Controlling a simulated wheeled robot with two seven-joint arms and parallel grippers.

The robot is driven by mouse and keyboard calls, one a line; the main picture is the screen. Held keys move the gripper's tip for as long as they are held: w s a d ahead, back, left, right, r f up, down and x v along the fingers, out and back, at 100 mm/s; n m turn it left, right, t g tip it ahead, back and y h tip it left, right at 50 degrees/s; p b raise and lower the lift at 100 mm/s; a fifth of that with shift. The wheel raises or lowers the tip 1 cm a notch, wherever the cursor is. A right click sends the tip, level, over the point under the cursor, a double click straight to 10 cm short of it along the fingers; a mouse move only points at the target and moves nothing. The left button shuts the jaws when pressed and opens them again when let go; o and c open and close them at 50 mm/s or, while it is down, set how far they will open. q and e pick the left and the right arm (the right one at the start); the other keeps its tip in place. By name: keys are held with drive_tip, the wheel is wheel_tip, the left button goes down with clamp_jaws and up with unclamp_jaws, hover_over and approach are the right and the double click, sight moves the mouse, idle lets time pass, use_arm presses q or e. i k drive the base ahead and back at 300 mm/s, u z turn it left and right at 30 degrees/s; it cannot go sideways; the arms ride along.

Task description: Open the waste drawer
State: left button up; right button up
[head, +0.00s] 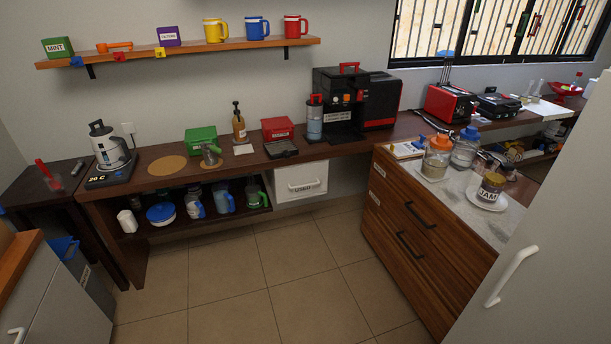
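A white drawer (300,183) hangs under the back counter in the head view, below the black drip tray. Its front has a bar handle and a label that seems to read "USED"; it looks shut. No drawer is legibly labelled "waste", so I cannot tell for sure that this is the waste drawer. A wooden cabinet (400,258) at the right has two drawer fronts with black bar handles; both look shut, and their small labels are unreadable. Neither of my grippers is in view.
The tiled floor (235,275) before the white drawer is clear. The wooden cabinet borders it on the right, and a tall white door with a handle (512,275) stands nearer. A coffee machine (357,98) stands on the counter. Mugs and a blue bowl (161,213) fill the low shelf.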

sight(304, 179)
drive_tip(key=i, duration=1.7)
drive_tip(key=z, duration=1.25)
